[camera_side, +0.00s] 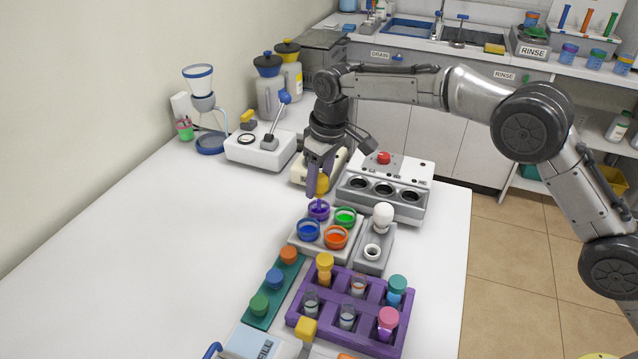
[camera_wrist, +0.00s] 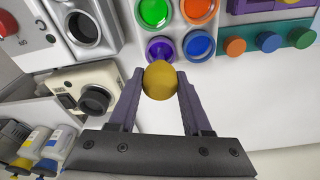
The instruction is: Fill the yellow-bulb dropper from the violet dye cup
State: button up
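My gripper (camera_side: 317,178) points down over the violet dye cup (camera_side: 318,211). It is shut on the yellow-bulb dropper (camera_side: 323,185), with one finger on each side of the bulb. In the wrist view, the yellow bulb (camera_wrist: 160,82) sits between the fingertips and the violet cup (camera_wrist: 160,48) lies just beyond it. The dropper's lower end reaches down to the violet cup and appears to be inside its rim. The bulb and fingers hide most of the stem, and I cannot tell the dye level in it.
Green (camera_side: 345,216), blue (camera_side: 308,230) and orange (camera_side: 336,236) cups share the block with the violet one. A grey stand with a white-bulb dropper (camera_side: 383,218) is close right. A purple rack (camera_side: 300,322) is in front. The left of the table is clear.

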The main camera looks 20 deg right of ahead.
jog(key=shift+r, duration=2.25)
